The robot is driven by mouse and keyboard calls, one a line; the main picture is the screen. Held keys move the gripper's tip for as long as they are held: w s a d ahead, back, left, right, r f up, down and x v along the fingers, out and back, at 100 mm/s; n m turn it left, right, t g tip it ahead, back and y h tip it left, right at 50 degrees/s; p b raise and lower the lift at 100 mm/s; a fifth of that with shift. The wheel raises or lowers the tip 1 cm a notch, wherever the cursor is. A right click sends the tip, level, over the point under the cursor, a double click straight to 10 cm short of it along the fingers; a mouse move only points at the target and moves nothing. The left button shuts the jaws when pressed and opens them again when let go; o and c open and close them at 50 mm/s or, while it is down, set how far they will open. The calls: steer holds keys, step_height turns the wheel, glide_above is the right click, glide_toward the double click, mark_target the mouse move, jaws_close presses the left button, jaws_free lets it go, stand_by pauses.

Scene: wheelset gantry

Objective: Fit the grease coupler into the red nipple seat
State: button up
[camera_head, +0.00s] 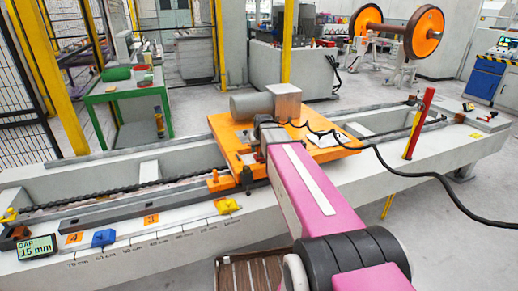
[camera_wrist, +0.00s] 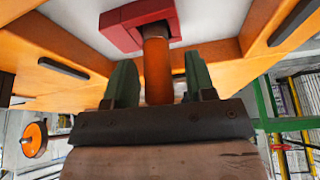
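In the wrist view an orange cylinder (camera_wrist: 157,70), which looks like the grease coupler, stands between the two green fingers of my gripper (camera_wrist: 160,75). Its lower end is hidden behind the dark gripper body. Its far end meets the opening of the red nipple seat (camera_wrist: 122,27); I cannot tell how deep it sits. Thin gaps seem to show beside the cylinder, so finger contact is unclear. The red seat is on a pale surface under orange framing. In the head view my pink arm hides the gripper, coupler and seat.
An orange plate (camera_head: 220,127) carrying a grey motor lies across the pale gantry beam (camera_head: 145,254). A black cable runs over the plate to the right. A red post (camera_head: 420,122) stands at right. Orange framing (camera_wrist: 60,70) surrounds the seat closely.

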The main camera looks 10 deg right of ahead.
steer(key=shift+r, duration=0.1)
steer(key=v, duration=1.1)
steer(key=shift+s+r, duration=0.15)
steer(key=shift+r, duration=0.25)
steer(key=shift+s, duration=0.1)
